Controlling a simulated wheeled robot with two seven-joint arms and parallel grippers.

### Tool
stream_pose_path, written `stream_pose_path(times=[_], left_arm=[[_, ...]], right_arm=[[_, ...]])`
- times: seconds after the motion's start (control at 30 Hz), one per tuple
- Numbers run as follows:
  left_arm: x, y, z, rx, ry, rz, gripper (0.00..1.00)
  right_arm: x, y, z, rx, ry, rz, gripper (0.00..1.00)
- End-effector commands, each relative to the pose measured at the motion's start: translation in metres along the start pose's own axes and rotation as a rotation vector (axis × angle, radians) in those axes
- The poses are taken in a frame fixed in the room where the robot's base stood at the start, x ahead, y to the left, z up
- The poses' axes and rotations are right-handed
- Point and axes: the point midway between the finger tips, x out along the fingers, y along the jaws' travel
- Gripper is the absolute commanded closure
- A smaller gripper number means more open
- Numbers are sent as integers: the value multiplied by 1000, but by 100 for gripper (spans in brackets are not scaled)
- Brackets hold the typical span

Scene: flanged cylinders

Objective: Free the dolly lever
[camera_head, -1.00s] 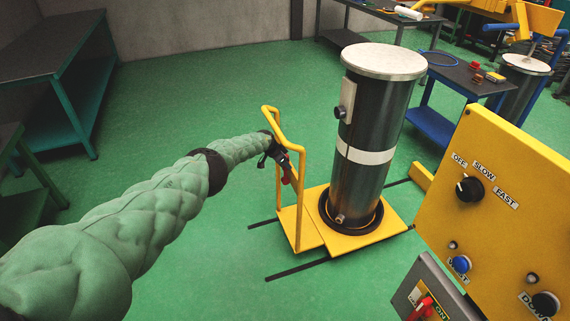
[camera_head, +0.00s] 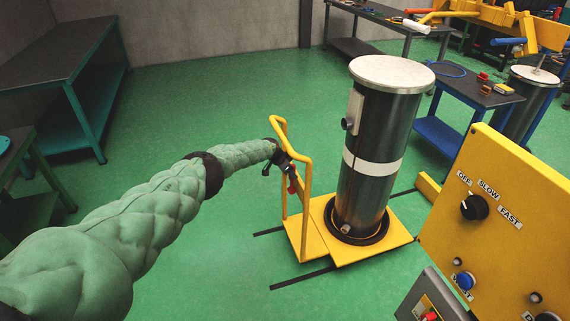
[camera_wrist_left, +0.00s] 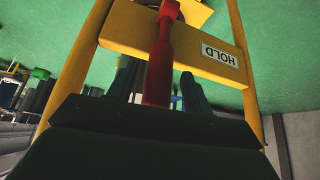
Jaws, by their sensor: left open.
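The yellow dolly (camera_head: 313,248) stands on the green floor and bears a tall dark flanged cylinder (camera_head: 372,128) with a pale top and white band. The dolly's red lever (camera_head: 292,184) is small in the head view, on its handle frame. In the left wrist view the red lever (camera_wrist_left: 160,62) runs down from the yellow crossbar, beside a HOLD label (camera_wrist_left: 219,55). My left gripper (camera_head: 284,168) is at the handle frame. In the left wrist view its fingers (camera_wrist_left: 160,88) are open, one on each side of the lever's near end; contact cannot be told. My right gripper is out of view.
A yellow control panel (camera_head: 510,235) with knobs stands at the right, a grey box with a red switch (camera_head: 430,314) below it. A blue table (camera_head: 452,140) is behind the cylinder, and a dark bench (camera_head: 65,60) is at the left. Floor left of the dolly is clear.

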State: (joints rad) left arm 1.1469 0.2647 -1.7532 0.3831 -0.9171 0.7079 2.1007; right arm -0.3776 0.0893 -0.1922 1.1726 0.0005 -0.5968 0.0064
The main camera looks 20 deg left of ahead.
Motion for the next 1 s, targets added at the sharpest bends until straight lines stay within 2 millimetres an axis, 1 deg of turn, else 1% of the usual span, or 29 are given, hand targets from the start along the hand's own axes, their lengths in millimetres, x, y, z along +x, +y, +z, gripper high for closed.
stream_pose_path(times=[0.03,0.3,0.5,0.7,1.0], left_arm=[[-7,0,-2,0,0,1,50],[-36,0,-2,1,1,0,50],[-50,0,-1,2,0,1,50],[-57,0,-1,1,0,0,50],[-57,0,-1,0,0,0,50]], right_arm=[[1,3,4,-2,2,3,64],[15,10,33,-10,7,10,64],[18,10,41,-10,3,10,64],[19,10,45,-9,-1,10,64],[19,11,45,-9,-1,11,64]])
